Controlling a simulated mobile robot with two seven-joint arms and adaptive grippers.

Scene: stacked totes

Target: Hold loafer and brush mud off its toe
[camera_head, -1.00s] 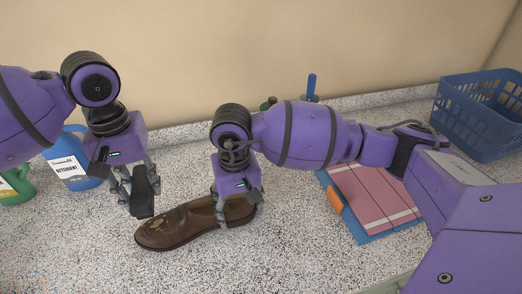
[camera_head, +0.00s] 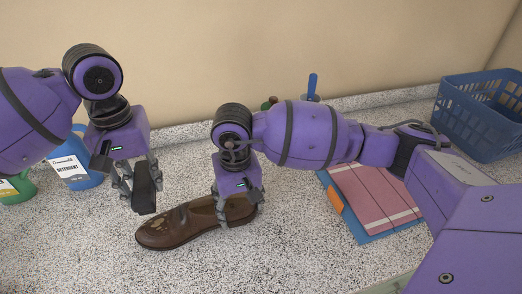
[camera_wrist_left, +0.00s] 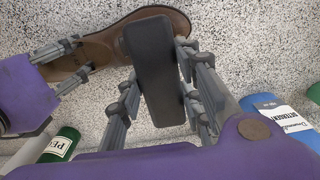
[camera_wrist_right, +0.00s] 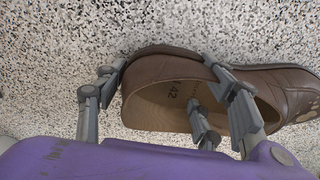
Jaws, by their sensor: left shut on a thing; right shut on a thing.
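The brown loafer (camera_head: 180,226) lies on the speckled counter with its toe to the left in the head view. Light tan mud patches (camera_head: 161,223) show on its toe. My right gripper (camera_head: 236,217) is shut on the loafer's heel end; in the right wrist view its fingers (camera_wrist_right: 165,95) straddle the heel wall, with "42" on the insole. My left gripper (camera_head: 140,188) is shut on a dark brush (camera_head: 145,190), held beside and above the toe. In the left wrist view the brush (camera_wrist_left: 154,70) covers part of the toe; its bristles are hidden.
A blue detergent jug (camera_head: 75,168) and a green bottle (camera_head: 17,188) stand at the left. A pink striped cloth on a blue folder (camera_head: 372,200) lies right of the loafer. A blue basket (camera_head: 480,115) is at the back right. The counter in front is clear.

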